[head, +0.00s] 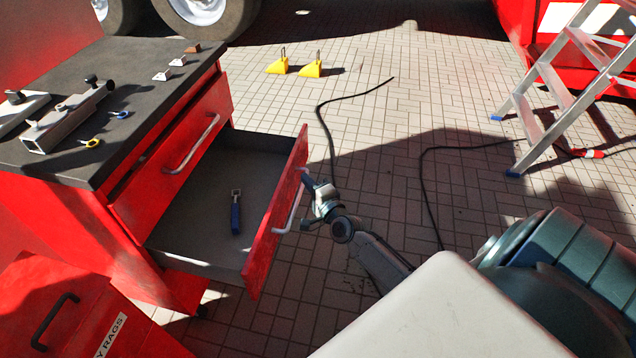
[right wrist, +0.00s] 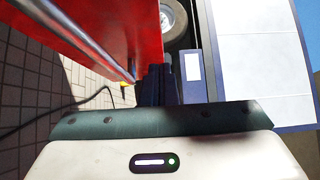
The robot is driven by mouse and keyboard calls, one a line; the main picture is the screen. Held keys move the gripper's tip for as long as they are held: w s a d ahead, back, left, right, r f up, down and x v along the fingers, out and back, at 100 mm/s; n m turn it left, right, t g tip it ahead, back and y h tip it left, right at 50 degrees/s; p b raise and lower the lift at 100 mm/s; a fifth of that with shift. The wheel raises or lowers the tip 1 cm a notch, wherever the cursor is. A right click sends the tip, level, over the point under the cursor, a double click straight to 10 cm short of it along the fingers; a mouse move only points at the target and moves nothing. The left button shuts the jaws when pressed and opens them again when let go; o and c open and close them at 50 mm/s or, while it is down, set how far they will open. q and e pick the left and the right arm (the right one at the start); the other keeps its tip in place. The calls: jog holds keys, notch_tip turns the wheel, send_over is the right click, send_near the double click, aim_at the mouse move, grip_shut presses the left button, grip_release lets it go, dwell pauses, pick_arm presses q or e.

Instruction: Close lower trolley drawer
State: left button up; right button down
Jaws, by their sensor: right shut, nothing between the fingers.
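The red trolley's lower drawer (head: 252,262) stands pulled well out, with its red front panel to the right. A silver bar handle (head: 289,208) runs along that panel. A blue-handled tool (head: 235,213) lies on the grey drawer floor. My right gripper (head: 309,182) is shut and empty beside the far end of the handle, outside the drawer front. In the right wrist view its dark fingers (right wrist: 157,86) are close together by the red panel, with the handle bar (right wrist: 88,35) to their left. I cannot tell whether they touch the panel. My left gripper is out of view.
The upper drawer (head: 170,150) sits above, much less far out. Tools lie on the dark trolley top (head: 150,75). A red rags bin (head: 60,300) stands at lower left. Black cables cross the paving, yellow chocks (head: 311,68) lie beyond, and a ladder (head: 560,90) stands right.

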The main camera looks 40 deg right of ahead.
aim_at(287, 175)
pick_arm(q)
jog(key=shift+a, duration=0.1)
pick_arm(e)
jog(key=shift+w+a, duration=1.25)
jog(key=shift+w, duration=0.05)
